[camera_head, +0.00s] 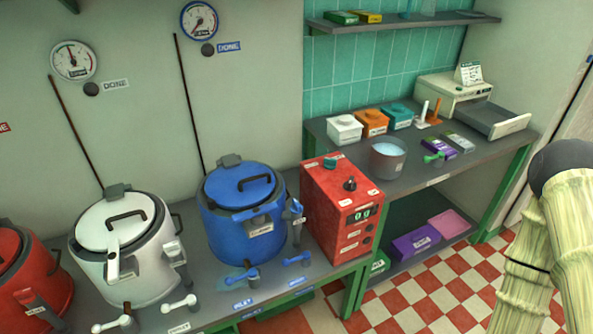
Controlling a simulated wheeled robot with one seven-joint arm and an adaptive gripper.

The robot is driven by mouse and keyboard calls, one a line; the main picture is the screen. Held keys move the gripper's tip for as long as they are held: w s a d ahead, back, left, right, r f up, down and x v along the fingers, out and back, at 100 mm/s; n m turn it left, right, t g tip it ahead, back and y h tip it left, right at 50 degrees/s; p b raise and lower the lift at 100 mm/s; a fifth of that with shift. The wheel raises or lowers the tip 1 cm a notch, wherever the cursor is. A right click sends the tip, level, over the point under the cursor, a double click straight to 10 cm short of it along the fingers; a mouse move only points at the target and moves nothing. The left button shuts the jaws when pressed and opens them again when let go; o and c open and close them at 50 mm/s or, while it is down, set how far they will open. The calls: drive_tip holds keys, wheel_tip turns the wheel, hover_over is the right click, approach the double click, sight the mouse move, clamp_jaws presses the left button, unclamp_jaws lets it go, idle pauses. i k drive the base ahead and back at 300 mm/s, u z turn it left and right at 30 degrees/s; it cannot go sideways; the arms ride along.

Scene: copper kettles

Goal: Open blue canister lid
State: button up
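The blue canister (236,228) stands on the grey counter, left of the red control box. Its blue lid (226,186) lies on top and looks shut, with a dark curved handle (254,181) across it. A grey hinge-like block sits at the lid's back edge. A blue clamp or bar runs along the canister's front rim, above a small label. Part of my arm shows at the right edge; my gripper is not in view.
A white canister (143,274) and a red canister (30,290) stand to the left. A red control box (341,207) stands close on the right. Small blue and white valve handles lie along the counter's front edge. A metal pot (386,160) and small boxes are on the right counter.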

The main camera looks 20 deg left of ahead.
sight(236, 184)
drive_tip(key=z, duration=0.05)
drive_tip(key=i, duration=0.25)
drive_tip(key=u, duration=1.6)
